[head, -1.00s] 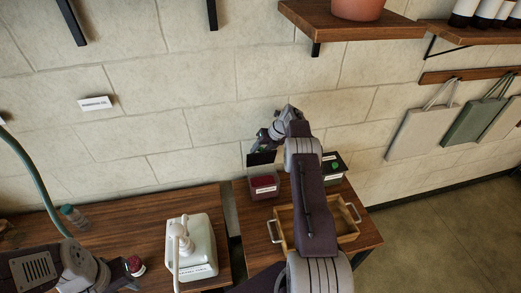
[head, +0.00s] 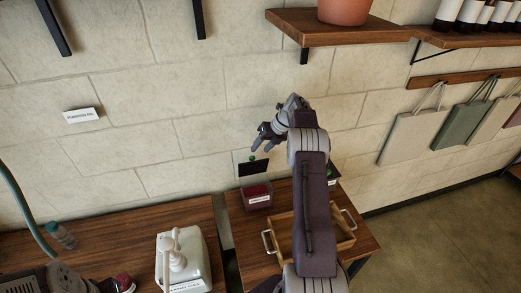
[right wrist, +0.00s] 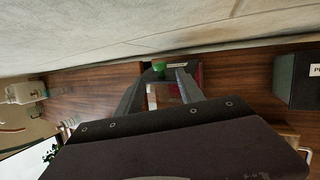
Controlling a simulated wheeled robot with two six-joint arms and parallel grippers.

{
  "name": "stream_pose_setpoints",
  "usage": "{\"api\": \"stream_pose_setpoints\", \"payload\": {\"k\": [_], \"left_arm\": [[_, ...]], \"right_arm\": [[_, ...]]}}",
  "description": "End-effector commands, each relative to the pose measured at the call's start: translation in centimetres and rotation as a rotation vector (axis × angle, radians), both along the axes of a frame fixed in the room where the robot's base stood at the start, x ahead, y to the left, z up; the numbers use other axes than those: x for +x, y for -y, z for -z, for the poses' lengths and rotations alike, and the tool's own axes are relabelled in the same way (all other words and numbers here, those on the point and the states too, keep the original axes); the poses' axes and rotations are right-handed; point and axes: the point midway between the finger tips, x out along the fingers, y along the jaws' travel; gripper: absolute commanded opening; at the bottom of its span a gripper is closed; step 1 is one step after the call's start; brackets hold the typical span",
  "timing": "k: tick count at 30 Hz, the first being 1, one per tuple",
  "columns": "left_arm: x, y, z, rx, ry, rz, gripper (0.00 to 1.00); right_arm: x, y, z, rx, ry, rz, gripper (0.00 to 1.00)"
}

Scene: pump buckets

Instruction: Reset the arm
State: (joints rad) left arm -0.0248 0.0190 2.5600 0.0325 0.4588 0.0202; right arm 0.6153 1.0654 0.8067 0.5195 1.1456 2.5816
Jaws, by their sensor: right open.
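My right arm reaches up the middle of the head view, over the right-hand table. Its right gripper (head: 262,141) is open and empty in front of the wall. It hangs above a dark bin with red contents (head: 257,195) and a small green round thing (head: 252,158). In the right wrist view the two fingers (right wrist: 160,86) stand apart, with the green thing (right wrist: 158,69) beyond them. Part of my left arm shows at the bottom left of the head view; its fingers are not visible.
A white pump bucket (head: 184,262) stands on the left table (head: 135,225). A wooden tray with handles (head: 281,232) lies under my right arm, which partly hides it. A bottle (head: 62,236) stands far left. A shelf (head: 330,25) and bags (head: 412,138) are on the wall.

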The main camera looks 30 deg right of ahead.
Motion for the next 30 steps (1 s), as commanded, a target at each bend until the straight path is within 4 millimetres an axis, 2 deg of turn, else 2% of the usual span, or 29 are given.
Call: {"api": "stream_pose_setpoints", "payload": {"k": [8, 10, 11, 14, 15, 17, 18, 21, 23, 24, 26, 27, 29, 30], "left_arm": [[0.0, 0.0, 0.0, 0.0, 0.0, 0.0, 0.36], [0.0, 0.0, 0.1, 0.0, 0.0, 0.0, 0.36], [0.0, 0.0, 0.2, 0.0, 0.0, 0.0, 0.36], [0.0, 0.0, 0.5, 0.0, 0.0, 0.0, 0.36], [0.0, 0.0, 0.6, 0.0, 0.0, 0.0, 0.36], [0.0, 0.0, 0.9, 0.0, 0.0, 0.0, 0.36], [0.0, 0.0, 1.1, 0.0, 0.0, 0.0, 0.36], [0.0, 0.0, 1.5, 0.0, 0.0, 0.0, 0.36], [0.0, 0.0, 1.7, 0.0, 0.0, 0.0, 0.36], [0.0, 0.0, 1.8, 0.0, 0.0, 0.0, 0.36], [0.0, 0.0, 2.0, 0.0, 0.0, 0.0, 0.36], [0.0, 0.0, 2.1, 0.0, 0.0, 0.0, 0.36], [0.0, 0.0, 2.3, 0.0, 0.0, 0.0, 0.36], [0.0, 0.0, 2.3, 0.0, 0.0, 0.0, 0.36]], "right_arm": [[0.1, -0.1, 0.0, 0.0, 0.0, -0.001, 0.45], [0.5, -0.9, 0.0, -0.002, 0.003, -0.019, 0.45], [0.9, -1.6, -0.5, -0.008, 0.011, -0.033, 0.45], [2.9, -4.6, -4.3, -0.045, 0.071, -0.097, 0.45], [3.3, -6.7, -6.0, -0.054, 0.089, -0.133, 0.45], [3.0, -10.5, -7.8, -0.062, 0.089, -0.196, 0.45], [2.2, -13.1, -8.7, -0.071, 0.08, -0.242, 0.45], [-1.1, -18.8, -9.7, -0.143, 0.071, -0.421, 0.45], [-3.6, -21.3, -9.5, -0.214, 0.081, -0.582, 0.45], [-5.6, -22.8, -9.1, -0.266, 0.091, -0.706, 0.45], [-8.7, -24.5, -8.3, -0.351, 0.112, -0.912, 0.45], [-10.9, -25.3, -7.5, -0.407, 0.127, -1.065, 0.45], [-14.4, -26.1, -6.1, -0.491, 0.153, -1.312, 0.45], [-16.8, -26.4, -5.0, -0.546, 0.174, -1.49, 0.45]]}}
